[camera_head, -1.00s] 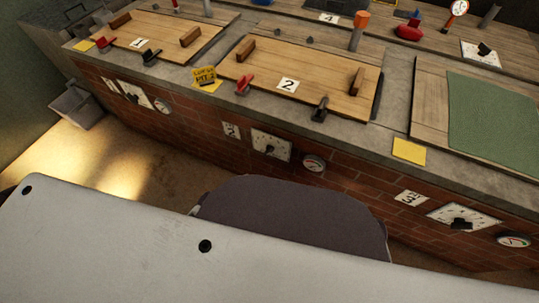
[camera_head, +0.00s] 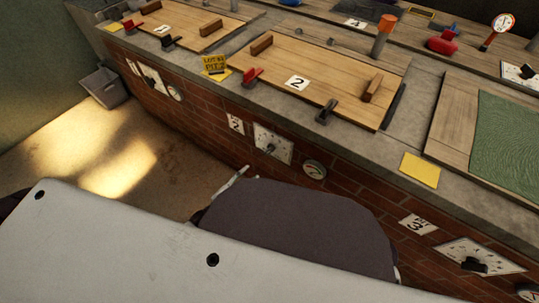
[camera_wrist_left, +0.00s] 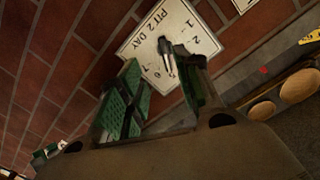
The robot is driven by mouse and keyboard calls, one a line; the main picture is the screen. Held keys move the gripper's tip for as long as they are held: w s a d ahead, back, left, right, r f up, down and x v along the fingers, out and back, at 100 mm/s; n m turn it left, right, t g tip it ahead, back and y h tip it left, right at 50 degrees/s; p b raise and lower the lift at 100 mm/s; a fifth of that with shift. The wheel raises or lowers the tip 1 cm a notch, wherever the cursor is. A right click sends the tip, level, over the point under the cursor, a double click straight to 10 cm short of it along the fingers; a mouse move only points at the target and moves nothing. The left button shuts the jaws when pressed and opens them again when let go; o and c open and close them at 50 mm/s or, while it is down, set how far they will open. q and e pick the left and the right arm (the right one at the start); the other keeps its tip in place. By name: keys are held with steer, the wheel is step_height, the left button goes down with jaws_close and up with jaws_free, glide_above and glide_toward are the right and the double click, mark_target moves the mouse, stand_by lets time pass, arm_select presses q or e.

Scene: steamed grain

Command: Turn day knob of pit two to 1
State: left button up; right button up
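The pit two day knob (camera_head: 269,149) sits on a white dial plate (camera_head: 284,153) on the brick front, below the board marked 2. In the left wrist view, the plate (camera_wrist_left: 153,40) reads "PIT 2 DAY" and has printed digits; the dark knob (camera_wrist_left: 165,50) stands out from it. My left gripper (camera_wrist_left: 164,65) is open, its green-padded fingers either side of the knob. I cannot tell whether they touch it or which digit it points to. In the head view, only a thin pale part of the left gripper (camera_head: 232,182) shows past my arm. My right gripper is out of view.
A round gauge (camera_head: 314,170) is right of the plate, and a "2" label (camera_head: 235,124) is left of it. Another dial plate (camera_head: 490,257) is by the pit 3 label (camera_head: 418,224). The concrete counter edge overhangs above. A grey bin (camera_head: 106,87) stands on the floor at left.

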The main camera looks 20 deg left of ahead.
mark_target(266, 153)
arm_select(q)
steer(key=shift+s+r+t, duration=0.25)
steer(key=shift+t, duration=0.15)
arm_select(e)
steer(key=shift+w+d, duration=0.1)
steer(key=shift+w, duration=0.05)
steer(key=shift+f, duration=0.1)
arm_select(q)
steer(key=b+x, duration=0.3)
steer(key=x, duration=0.4)
steer(key=shift+w, duration=0.1)
steer(key=shift+b+x, duration=0.85)
steer(key=shift+x, duration=1.5)
steer(key=shift+b+x, duration=0.35)
steer(key=shift+x, duration=0.6)
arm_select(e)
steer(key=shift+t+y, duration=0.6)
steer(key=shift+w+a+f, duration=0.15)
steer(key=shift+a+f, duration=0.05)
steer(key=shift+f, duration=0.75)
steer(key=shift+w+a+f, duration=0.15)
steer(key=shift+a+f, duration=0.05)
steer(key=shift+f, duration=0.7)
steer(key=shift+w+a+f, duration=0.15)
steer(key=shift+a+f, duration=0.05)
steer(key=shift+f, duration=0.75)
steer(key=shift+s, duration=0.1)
